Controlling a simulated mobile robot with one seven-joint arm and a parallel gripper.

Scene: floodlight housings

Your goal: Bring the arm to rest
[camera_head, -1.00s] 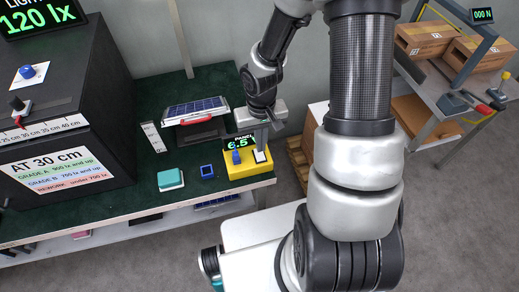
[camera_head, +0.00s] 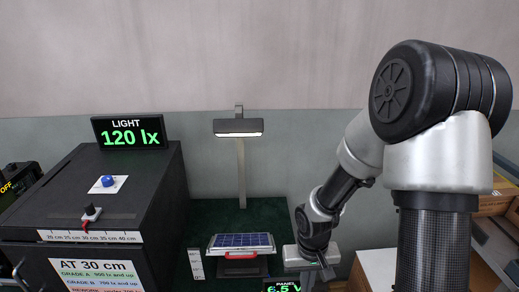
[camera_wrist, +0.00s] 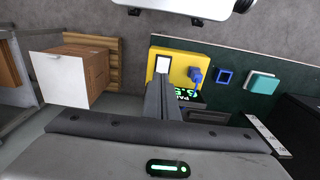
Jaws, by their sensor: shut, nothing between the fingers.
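My gripper (camera_head: 325,268) is low at the end of my arm in the head view, just right of the green number display (camera_head: 282,286). In the wrist view my gripper (camera_wrist: 162,78) has its fingers together with nothing between them. The fingers point toward the white pad (camera_wrist: 162,64) on a yellow unit (camera_wrist: 180,57), which also carries a blue knob (camera_wrist: 196,75). I cannot tell whether the fingertips touch the pad. My forearm slopes down to the left from the raised elbow in the head view. The yellow unit is below the head view's lower edge.
A black box (camera_head: 120,185) with a light readout (camera_head: 129,131) stands left. In the wrist view are a teal block (camera_wrist: 262,83), a blue square frame (camera_wrist: 224,76) and a carton (camera_wrist: 84,75).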

